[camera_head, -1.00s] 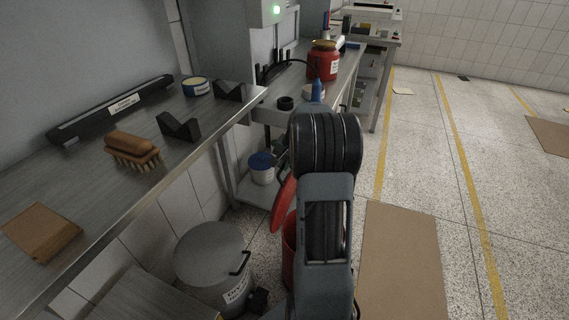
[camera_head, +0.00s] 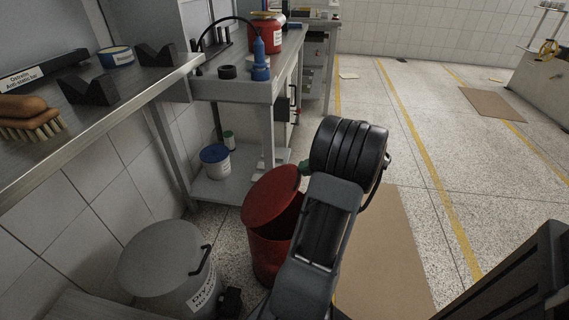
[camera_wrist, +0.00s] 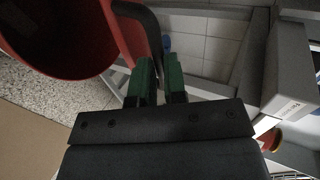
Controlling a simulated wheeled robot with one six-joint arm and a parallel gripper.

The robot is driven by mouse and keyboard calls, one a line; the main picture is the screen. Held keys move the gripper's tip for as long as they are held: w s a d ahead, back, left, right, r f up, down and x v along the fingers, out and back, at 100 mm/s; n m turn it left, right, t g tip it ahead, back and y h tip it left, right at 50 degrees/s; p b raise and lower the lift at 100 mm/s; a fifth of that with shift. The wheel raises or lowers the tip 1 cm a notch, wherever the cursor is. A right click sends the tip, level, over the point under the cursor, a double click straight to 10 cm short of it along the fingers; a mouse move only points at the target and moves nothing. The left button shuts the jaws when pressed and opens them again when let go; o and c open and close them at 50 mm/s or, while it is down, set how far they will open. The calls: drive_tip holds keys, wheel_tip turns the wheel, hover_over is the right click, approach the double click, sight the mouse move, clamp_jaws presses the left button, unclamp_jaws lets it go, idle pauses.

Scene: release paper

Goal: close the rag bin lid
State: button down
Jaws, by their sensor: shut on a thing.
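The red rag bin (camera_head: 268,258) stands on the floor left of my arm in the head view. Its red lid (camera_head: 271,196) is raised and tilted above the bin's mouth. In the wrist view, a red round part with a dark inside fills the upper left, and a dark bent handle (camera_wrist: 150,28) runs beside it to my fingers. My gripper (camera_wrist: 157,80) has green fingertips, shut on this handle. In the head view a green fingertip (camera_head: 305,167) shows at the lid's upper right edge; my arm hides the rest.
A grey lidded bin (camera_head: 160,262) stands left of the rag bin. A steel workbench (camera_head: 130,85) and a lower shelf with a white tub (camera_head: 215,162) border the left. Cardboard (camera_head: 385,255) lies on the floor to the right, with open floor beyond.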

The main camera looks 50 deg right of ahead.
drive_tip(key=s+d+f+b, duration=0.2)
drive_tip(key=s+f+b, duration=0.1)
drive_tip(key=f, duration=0.7)
drive_tip(key=s+d+f+b, duration=0.2)
drive_tip(key=s+f+b, duration=0.2)
drive_tip(key=f, duration=0.6)
drive_tip(key=shift+s, duration=0.5)
drive_tip(key=c, duration=1.3)
unclamp_jaws()
drive_tip(key=shift+d+f, duration=0.1)
drive_tip(key=shift+o, duration=0.7)
drive_tip(key=shift+w, duration=0.1)
drive_tip(key=p+v, duration=0.4)
drive_tip(key=v, duration=1)
drive_tip(key=shift+p, duration=0.4)
